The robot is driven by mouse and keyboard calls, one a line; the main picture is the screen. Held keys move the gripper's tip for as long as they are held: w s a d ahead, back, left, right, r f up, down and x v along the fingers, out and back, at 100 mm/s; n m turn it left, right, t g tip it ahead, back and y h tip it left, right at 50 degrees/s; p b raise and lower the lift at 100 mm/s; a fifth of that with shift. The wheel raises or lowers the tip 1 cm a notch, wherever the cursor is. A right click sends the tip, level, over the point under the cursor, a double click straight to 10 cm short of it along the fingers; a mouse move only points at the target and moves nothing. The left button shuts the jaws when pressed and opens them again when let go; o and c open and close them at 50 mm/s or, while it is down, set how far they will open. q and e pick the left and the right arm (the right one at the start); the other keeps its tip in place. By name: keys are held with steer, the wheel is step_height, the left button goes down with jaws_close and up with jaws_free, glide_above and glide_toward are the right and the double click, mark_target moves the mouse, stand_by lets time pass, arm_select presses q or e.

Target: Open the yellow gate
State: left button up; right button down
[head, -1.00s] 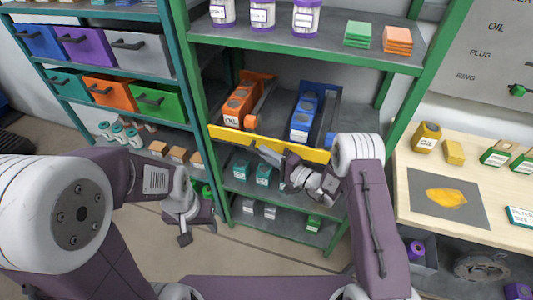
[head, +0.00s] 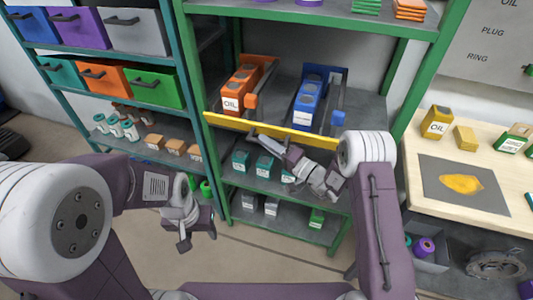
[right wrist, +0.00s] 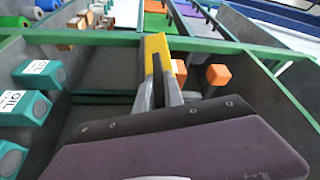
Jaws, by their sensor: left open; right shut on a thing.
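The yellow gate (head: 232,122) is a long bar across the front of the middle shelf of the green rack, with orange and blue dispensers behind it. My right gripper (head: 254,136) is at the lower edge of the bar, left of its middle. In the right wrist view, the right gripper (right wrist: 160,82) is shut on the gate (right wrist: 158,45), its two fingers on either side of the yellow piece. My left gripper (head: 197,237) hangs open and empty in front of the rack, low and left, away from the gate.
An orange OIL dispenser (head: 240,90) and a blue dispenser (head: 309,103) stand on the shelf behind the gate. Teal boxes (head: 264,166) sit on the shelf below. A wooden table (head: 415,165) stands right.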

steer(key=w+f+n+g+y+b, duration=0.2)
steer(key=f+n+g+y+b, duration=0.1)
steer(key=n+b, duration=1)
steer(key=w+d+f+n+g+y+b, duration=0.1)
steer(key=f+n+g+b, duration=0.4)
steer(key=n+b, duration=0.9)
steer(key=shift+w+d+f+g+y+b, duration=0.25)
steer(key=shift+w+g+y+b, duration=0.7)
steer(key=shift+b, duration=4.95)
steer(key=shift+s+y, duration=0.15)
steer(key=shift+y, duration=0.2)
